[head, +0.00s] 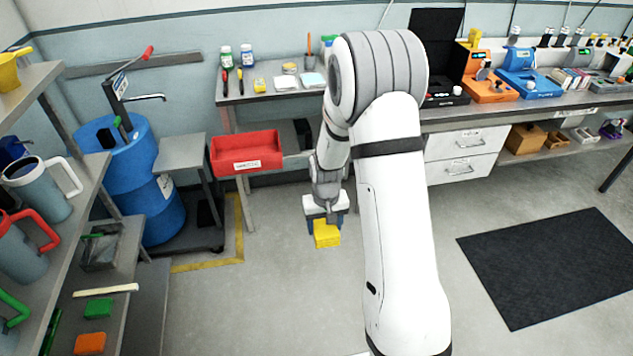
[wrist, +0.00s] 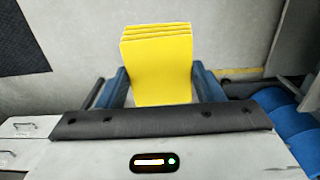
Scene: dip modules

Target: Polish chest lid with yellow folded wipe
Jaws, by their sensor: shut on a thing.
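The yellow folded wipe (head: 327,234) hangs below my gripper (head: 325,218) in the head view, above the bare floor. In the wrist view the wipe (wrist: 157,62) stands up between the two blue fingers of my gripper (wrist: 157,88), with its folded layers showing at the top. The fingers are shut on it from both sides. I cannot make out a chest or its lid for certain in either view.
A red bin (head: 246,152) sits left of my gripper, by a workbench. A blue drum (head: 148,180) stands further left, and a shelf with jugs (head: 40,190) is at the left edge. A black mat (head: 555,265) lies at right. The floor below my gripper is clear.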

